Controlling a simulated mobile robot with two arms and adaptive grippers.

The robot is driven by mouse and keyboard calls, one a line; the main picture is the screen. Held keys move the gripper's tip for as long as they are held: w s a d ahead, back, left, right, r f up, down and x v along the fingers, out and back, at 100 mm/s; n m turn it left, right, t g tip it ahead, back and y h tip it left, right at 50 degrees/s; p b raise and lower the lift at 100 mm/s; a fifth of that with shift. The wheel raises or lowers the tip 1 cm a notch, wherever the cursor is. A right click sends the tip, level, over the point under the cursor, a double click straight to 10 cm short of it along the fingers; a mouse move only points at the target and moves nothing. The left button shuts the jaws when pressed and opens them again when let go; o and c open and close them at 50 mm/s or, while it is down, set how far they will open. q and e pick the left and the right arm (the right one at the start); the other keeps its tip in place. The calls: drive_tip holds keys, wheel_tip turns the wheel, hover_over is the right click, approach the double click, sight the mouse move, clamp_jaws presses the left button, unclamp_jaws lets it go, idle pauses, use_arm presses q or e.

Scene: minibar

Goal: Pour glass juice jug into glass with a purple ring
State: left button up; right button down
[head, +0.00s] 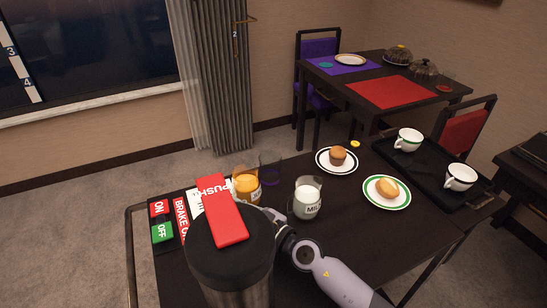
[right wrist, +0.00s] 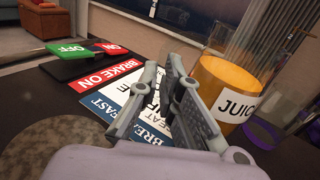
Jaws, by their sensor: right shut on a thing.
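The glass juice jug (head: 246,186), with orange juice and a JUICE label, stands near the middle of the dark table. In the right wrist view the jug (right wrist: 222,88) is large and close, just right of the fingers. My right gripper (right wrist: 170,75) is shut on the juice jug, seemingly at its handle; the exact contact is hard to see. In the head view this gripper is partly hidden by the red-topped container. The empty glass with a purple ring (head: 270,168) stands behind and right of the jug; its purple base (right wrist: 263,134) shows at the right wrist view's edge.
A dark container (head: 232,252) with a red PUSH lever stands in front. A milk jug (head: 308,198) is right of the juice. A muffin plate (head: 322,163), a bun plate (head: 370,199) and a black tray (head: 433,178) with cups lie further right. Signs (head: 182,219) lie left.

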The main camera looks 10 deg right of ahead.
sight(234, 172)
drive_tip(key=shift+w+r, duration=0.1)
drive_tip(key=shift+r, duration=0.05)
drive_tip(key=shift+w+d+r+m+p, duration=0.2)
drive_tip(key=shift+w+d+m+p, duration=0.1)
drive_tip(key=shift+m+p, duration=0.65)
drive_tip(key=r+m+p, duration=0.1)
drive_tip(key=p, duration=0.1)
drive_tip(key=w+d+r+m+p, duration=0.1)
drive_tip(key=p, duration=0.1)
drive_tip(key=w+r+m+g+p, duration=0.1)
drive_tip(key=p, duration=0.1)
drive_tip(key=shift+w+d+r+m+h, duration=0.15)
drive_tip(key=shift+d+r+m+h, duration=0.15)
drive_tip(key=shift+d+r+m, duration=0.1)
drive_tip(key=shift+w+d+f, duration=0.1)
drive_tip(key=shift+f, duration=0.05)
drive_tip(key=shift+w+r+m+p, duration=0.1)
drive_tip(key=shift+r+m+p, duration=0.15)
drive_tip(key=shift+p, duration=0.1)
drive_tip(key=shift+w+d+r+p, duration=0.2)
drive_tip(key=shift+d+r+p, duration=0.1)
drive_tip(key=shift+p, duration=0.15)
drive_tip(key=shift+w+d+r+m+g+p, duration=0.1)
drive_tip(key=shift+w+r+m+g+p, duration=0.15)
drive_tip(key=shift+r+m+p, duration=0.4)
